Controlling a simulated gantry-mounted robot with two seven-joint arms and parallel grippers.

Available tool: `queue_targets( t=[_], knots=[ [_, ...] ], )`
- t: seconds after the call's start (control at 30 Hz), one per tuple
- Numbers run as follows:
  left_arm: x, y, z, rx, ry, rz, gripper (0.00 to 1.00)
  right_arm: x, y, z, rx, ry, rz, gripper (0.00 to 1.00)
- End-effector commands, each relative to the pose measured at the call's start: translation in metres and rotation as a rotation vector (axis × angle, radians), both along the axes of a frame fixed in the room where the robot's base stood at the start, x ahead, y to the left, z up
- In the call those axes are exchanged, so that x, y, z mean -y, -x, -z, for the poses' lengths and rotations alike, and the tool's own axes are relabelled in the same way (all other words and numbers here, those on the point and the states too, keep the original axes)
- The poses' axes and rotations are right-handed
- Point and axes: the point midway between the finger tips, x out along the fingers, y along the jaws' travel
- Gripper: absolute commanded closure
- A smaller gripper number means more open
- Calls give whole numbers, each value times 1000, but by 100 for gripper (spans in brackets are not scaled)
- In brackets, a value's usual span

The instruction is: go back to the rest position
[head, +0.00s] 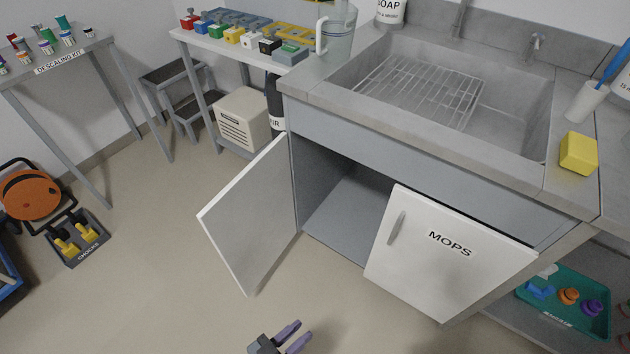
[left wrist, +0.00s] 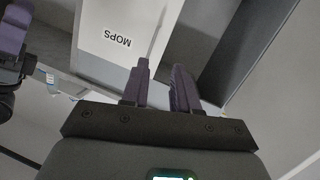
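My left gripper (head: 303,330) is at the bottom edge of the head view, over the floor in front of the sink cupboard. Its two purple fingers are apart with nothing between them, as the left wrist view (left wrist: 161,70) also shows. Part of my right gripper (left wrist: 14,32) shows at the left edge of the left wrist view, cut off by the frame; it is not in the head view. The cupboard's left door (head: 245,222) stands open. The left gripper is apart from both doors.
The cupboard interior (head: 340,205) looks empty where visible. A sink with a wire rack (head: 415,90) is above; a yellow sponge (head: 578,153) lies on the counter. A teal tray (head: 590,323) is low at right. A chocks box (head: 78,240) stands at left. Floor between is clear.

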Motion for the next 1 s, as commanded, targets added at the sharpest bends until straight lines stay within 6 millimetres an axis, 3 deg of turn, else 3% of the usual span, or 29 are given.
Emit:
queue_targets(
  t=[0.03,0.27,0.4,0.5,0.73,0.8,1.0],
  knots=[
    [-11,-5,-16,-39,-51,-79,71,0,0,-8,0,1,-1,6],
    [-92,-11,-45,-296,-308,-375,71,1,0,-15,0,5,-4,6],
    [-135,4,-57,-466,-430,-475,71,1,0,-14,0,5,-4,6],
    [-153,24,-59,-587,-501,-498,71,1,0,-14,-1,4,-3,6],
    [-171,81,-39,-888,-670,-442,71,1,0,-14,0,4,-2,6],
    [-171,78,-71,-870,-668,-439,71,1,1,-41,-9,4,-1,6],
    [-170,78,-123,-869,-668,-439,71,0,-1,-99,3,-1,1,6]
  ],
)
